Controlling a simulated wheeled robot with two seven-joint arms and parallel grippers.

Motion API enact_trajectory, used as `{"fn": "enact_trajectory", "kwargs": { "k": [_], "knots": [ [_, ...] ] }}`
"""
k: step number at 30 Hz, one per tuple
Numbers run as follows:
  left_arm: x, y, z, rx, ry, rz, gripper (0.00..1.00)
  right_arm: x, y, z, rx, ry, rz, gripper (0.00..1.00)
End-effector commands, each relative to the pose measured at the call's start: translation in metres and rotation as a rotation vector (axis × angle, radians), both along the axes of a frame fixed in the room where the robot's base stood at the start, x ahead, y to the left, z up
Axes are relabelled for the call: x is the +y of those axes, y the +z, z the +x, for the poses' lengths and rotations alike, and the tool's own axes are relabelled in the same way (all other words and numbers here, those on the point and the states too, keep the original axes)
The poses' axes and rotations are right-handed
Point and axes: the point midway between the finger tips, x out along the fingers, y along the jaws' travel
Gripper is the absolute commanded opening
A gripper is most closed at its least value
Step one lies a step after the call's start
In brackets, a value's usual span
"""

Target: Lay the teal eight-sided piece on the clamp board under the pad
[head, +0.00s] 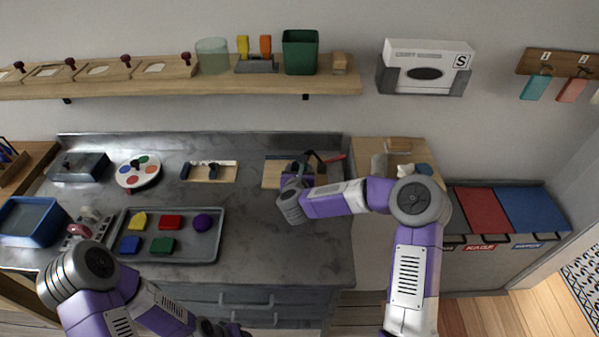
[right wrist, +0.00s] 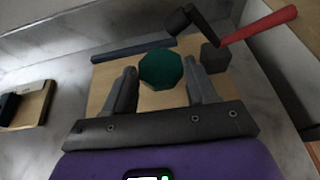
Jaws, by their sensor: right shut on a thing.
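The teal eight-sided piece (right wrist: 161,69) is between the fingers of my right gripper (right wrist: 160,75), which is shut on it. The piece is over the wooden clamp board (right wrist: 100,88); whether it touches the board I cannot tell. The clamp's dark pad (right wrist: 179,24) is just beyond the piece, slightly right, and its red handle (right wrist: 262,24) points right. In the head view the clamp board (head: 272,174) is partly hidden by my right gripper (head: 296,180). My left gripper (head: 226,328) is at the bottom edge, small and dark; its jaws are unclear.
A grey tray (head: 187,255) with several coloured pieces lies left of the clamp board. A small wooden board (head: 222,175) and a round palette (head: 138,182) are behind it. A dark bar (right wrist: 133,49) runs along the clamp board's far edge. The counter's front right is clear.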

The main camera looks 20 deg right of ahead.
Motion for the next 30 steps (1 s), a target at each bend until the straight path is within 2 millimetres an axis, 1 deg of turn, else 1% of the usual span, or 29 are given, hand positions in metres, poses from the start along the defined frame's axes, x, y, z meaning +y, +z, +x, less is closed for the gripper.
{"fn": "enact_trajectory", "kwargs": {
  "k": [1, 2, 4, 6, 14, 19, 20, 21, 24, 30],
  "knots": [
    [0.0, -0.001, 0.0, 0.0, 0.0, 0.0, 0.43, -0.003, 0.0, 0.008, -0.002, -0.003, 0.0, 0.24],
    [0.0, -0.002, 0.0, 0.0, 0.0, 0.0, 0.43, -0.005, -0.001, 0.012, -0.001, -0.003, 0.001, 0.24],
    [0.0, -0.007, 0.0, 0.0, 0.0, 0.0, 0.43, -0.004, -0.012, 0.011, 0.002, 0.001, 0.0, 0.24],
    [0.0, -0.008, 0.0, 0.0, 0.0, 0.0, 0.43, -0.004, -0.015, 0.011, 0.0, 0.0, 0.0, 0.24],
    [0.0, -0.007, 0.0, 0.0, 0.0, 0.0, 0.43, -0.004, -0.015, 0.011, -0.001, 0.0, 0.0, 0.24],
    [0.0, -0.013, 0.0, 0.0, 0.0, 0.0, 0.43, -0.004, -0.019, 0.011, -0.001, 0.0, 0.0, 0.24],
    [0.0, -0.012, 0.0, 0.0, 0.0, 0.0, 0.43, -0.004, -0.019, 0.011, 0.0, 0.0, 0.0, 0.61],
    [0.0, -0.012, 0.0, 0.0, 0.0, 0.0, 0.43, -0.004, -0.018, 0.011, 0.0, 0.0, 0.0, 0.68],
    [0.0, -0.011, 0.0, 0.0, 0.0, 0.0, 0.43, -0.004, -0.018, 0.011, 0.0, 0.0, 0.0, 0.82],
    [0.0, -0.011, 0.0, 0.0, 0.0, 0.0, 0.43, -0.004, -0.018, 0.011, 0.0, 0.0, 0.0, 0.82]
  ]
}}
